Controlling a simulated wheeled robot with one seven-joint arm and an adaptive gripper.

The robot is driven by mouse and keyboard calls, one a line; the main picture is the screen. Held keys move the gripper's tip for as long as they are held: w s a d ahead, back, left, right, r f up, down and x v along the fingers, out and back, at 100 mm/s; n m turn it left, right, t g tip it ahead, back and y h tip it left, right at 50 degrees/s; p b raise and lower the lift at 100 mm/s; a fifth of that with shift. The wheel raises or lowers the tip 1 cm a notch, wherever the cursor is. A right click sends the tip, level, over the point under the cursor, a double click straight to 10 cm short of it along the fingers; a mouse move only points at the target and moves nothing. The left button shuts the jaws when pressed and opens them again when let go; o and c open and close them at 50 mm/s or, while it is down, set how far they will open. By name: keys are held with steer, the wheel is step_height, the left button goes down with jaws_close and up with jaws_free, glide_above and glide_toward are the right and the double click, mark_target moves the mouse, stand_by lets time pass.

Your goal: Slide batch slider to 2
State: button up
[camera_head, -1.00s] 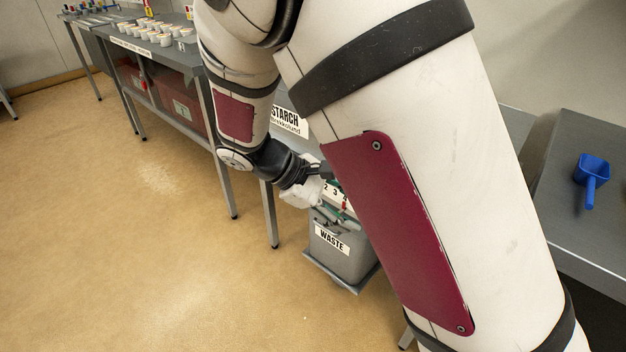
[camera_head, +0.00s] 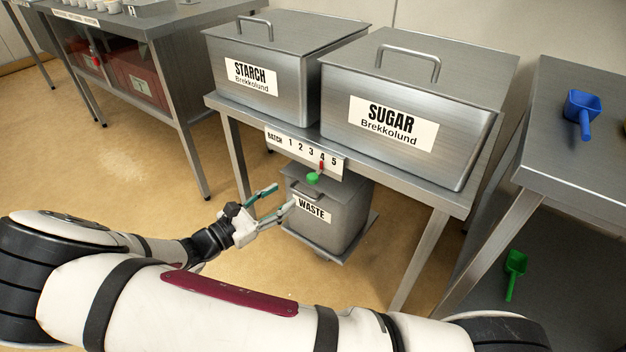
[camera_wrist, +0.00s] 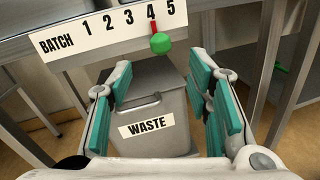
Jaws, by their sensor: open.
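The batch slider has a green knob (camera_head: 313,178) below a red pointer (camera_head: 322,165), which stands at 4 on the white BATCH 1–5 scale (camera_head: 290,148) along the table's front edge. In the wrist view the green knob (camera_wrist: 161,43) hangs ahead of the fingers, with the red pointer (camera_wrist: 153,27) just under the 4 on the scale (camera_wrist: 112,27). My gripper (camera_head: 281,200) is open and empty, left of and lower than the knob, in front of the waste bin. In the wrist view my gripper's teal-padded fingers (camera_wrist: 165,93) are spread wide and apart from the knob.
The grey WASTE bin (camera_head: 330,215) stands under the table, behind the fingers. STARCH (camera_head: 265,105) and SUGAR (camera_head: 400,150) containers sit above the scale. A side table (camera_head: 560,150) with a blue scoop (camera_head: 581,110) is at right. A green scoop (camera_head: 515,265) is below it. Floor at left is clear.

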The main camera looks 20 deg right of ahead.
mark_target(308, 181)
steer(key=b+x, duration=0.2)
steer(key=x, duration=0.9)
steer(key=shift+w+d, duration=0.1)
steer(key=shift+d, duration=0.25)
jaws_close()
